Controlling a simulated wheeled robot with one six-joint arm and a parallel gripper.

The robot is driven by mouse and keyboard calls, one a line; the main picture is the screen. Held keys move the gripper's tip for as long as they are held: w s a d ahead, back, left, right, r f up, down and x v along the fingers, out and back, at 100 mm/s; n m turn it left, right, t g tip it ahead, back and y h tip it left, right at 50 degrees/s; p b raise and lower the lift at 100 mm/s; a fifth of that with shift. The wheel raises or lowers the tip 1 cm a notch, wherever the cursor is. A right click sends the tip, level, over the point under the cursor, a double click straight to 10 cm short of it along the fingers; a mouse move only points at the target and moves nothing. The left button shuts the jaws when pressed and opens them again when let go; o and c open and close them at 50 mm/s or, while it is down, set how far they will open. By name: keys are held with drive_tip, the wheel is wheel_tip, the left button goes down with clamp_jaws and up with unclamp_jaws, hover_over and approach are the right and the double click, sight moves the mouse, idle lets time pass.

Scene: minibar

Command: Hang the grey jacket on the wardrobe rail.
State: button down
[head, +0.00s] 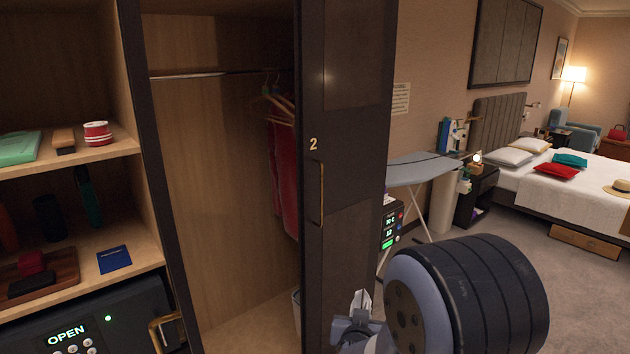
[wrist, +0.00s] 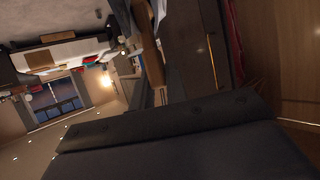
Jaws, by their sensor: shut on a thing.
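The wardrobe rail (head: 188,75) runs across the upper part of the open wardrobe, its right part in shadow. A red garment (head: 285,185) hangs from it at the right, partly hidden by the door. My gripper (head: 354,326) shows only in part at the bottom of the head view, in front of the door and right of the wardrobe opening. I cannot make out the jacket in the head view. The fingertips are not clear.
The dark wardrobe door (head: 346,150), marked 2, stands open between the opening and my arm. Shelves (head: 125,150) with small items and a safe (head: 100,310) are at left. An ironing board (head: 425,168) stands behind the door. The rail's left part is bare.

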wheel_tip(320, 180, up, 2)
drive_tip(key=shift+w+a+r+n+y, duration=0.1)
drive_tip(key=shift+r+n+y, duration=0.1)
drive_tip(key=shift+n+y, duration=0.1)
drive_tip(key=s+r+n+g+y, duration=0.1)
drive_tip(key=s+r+n+y, duration=0.1)
drive_tip(key=r, duration=1.2)
drive_tip(key=s+r+n+y, duration=0.3)
drive_tip(key=r+n+y, duration=0.1)
drive_tip(key=r, duration=1)
drive_tip(key=s+r+n+g+y, duration=0.1)
drive_tip(key=s+r+n+y, duration=0.2)
drive_tip(key=r, duration=1.2)
drive_tip(key=shift+s+n+g+y, duration=0.25)
drive_tip(key=shift+n+g+y, duration=0.05)
drive_tip(key=shift+y, duration=0.3)
